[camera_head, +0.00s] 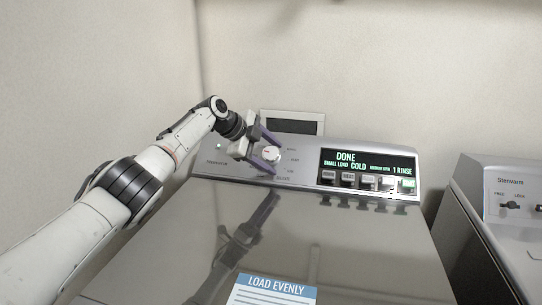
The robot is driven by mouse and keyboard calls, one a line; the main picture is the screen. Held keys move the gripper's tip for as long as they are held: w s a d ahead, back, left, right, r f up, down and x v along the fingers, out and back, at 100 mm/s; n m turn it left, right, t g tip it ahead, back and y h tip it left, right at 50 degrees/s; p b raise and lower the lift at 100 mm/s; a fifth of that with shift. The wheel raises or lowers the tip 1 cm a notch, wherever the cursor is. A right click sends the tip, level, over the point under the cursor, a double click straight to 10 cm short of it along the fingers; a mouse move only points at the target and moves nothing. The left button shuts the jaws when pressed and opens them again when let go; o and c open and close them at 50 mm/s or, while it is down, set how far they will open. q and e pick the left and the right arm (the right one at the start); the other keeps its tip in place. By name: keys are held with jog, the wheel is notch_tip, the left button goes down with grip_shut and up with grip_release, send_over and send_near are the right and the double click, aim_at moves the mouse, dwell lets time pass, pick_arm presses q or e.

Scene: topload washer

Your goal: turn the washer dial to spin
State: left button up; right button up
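The washer (330,245) stands in front of me with its shiny lid shut. Its dial (271,154) is a round white knob on the sloped control panel, with small labels around it too small to read. The display (355,162) reads DONE, SMALL LOAD, COLD and 1 RINSE. My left gripper (272,153) reaches in from the left at the dial. Its two purple fingers are apart, one above and one below the knob. I cannot tell whether they touch it. My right gripper is not in view.
Several buttons (347,180) sit under the display, the rightmost lit green. A second machine (512,200) stands at the right, across a narrow gap. A framed panel (292,122) is on the wall behind. A blue LOAD EVENLY label (275,288) is on the lid.

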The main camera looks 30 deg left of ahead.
pick_arm(q)
jog(key=b+v, duration=0.1)
jog(key=v, duration=0.9)
jog(key=shift+b, duration=0.35)
jog(key=shift+s+a, duration=0.1)
jog(key=shift+s, duration=0.05)
